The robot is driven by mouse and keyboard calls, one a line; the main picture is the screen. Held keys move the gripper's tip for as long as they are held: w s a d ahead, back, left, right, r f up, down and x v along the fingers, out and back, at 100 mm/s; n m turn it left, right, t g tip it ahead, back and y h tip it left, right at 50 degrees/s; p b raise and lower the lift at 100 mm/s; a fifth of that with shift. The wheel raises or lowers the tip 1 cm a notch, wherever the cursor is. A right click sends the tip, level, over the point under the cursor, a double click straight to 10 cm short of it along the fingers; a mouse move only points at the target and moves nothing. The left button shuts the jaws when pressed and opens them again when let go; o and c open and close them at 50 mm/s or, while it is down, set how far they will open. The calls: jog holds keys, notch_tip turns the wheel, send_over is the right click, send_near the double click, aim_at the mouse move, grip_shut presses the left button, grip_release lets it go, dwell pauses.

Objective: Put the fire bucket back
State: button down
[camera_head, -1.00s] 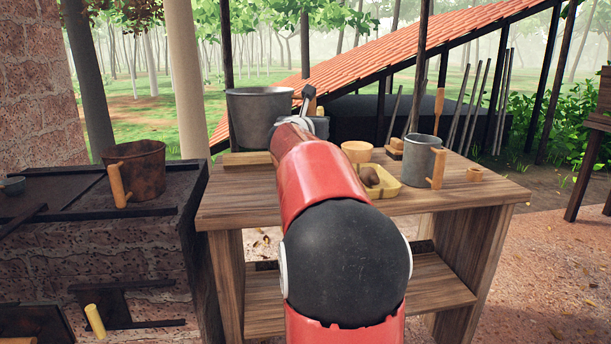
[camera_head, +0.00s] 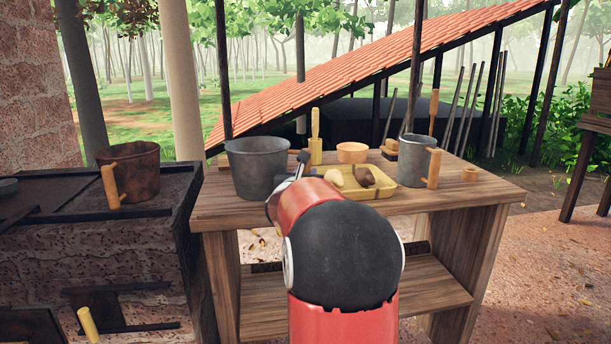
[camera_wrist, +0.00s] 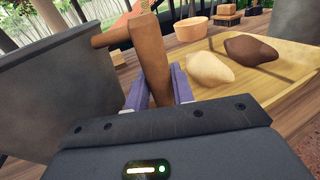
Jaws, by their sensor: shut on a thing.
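A large grey metal bucket (camera_head: 257,168), which I take to be the fire bucket, is at the left end of the wooden table (camera_head: 450,205). Its grey wall (camera_wrist: 60,95) fills the left of the wrist view. My gripper (camera_wrist: 160,88) is shut on the bucket's brown wooden handle (camera_wrist: 152,62), at its right side. The bucket looks upright; whether its base touches the tabletop cannot be told. In the head view my arm hides most of the gripper and the bucket's lower right.
Right of the bucket are a yellow tray (camera_head: 385,191) with lumps, a wooden bowl (camera_head: 352,152), a yellow-handled tool (camera_head: 315,148) and a grey mug (camera_head: 412,168). A rusty pot (camera_head: 133,172) stands on the brick stove (camera_head: 60,250) at left. The table's front left is bare.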

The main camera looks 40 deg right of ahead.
jog(key=c, duration=1.6)
grip_release()
jog(key=shift+f, duration=0.1)
jog(key=shift+c, duration=0.2)
jog(key=o, duration=0.5)
jog(key=shift+c, duration=0.2)
jog(key=shift+r, duration=0.2)
jog(key=b+v, duration=0.2)
jog(key=v, duration=1)
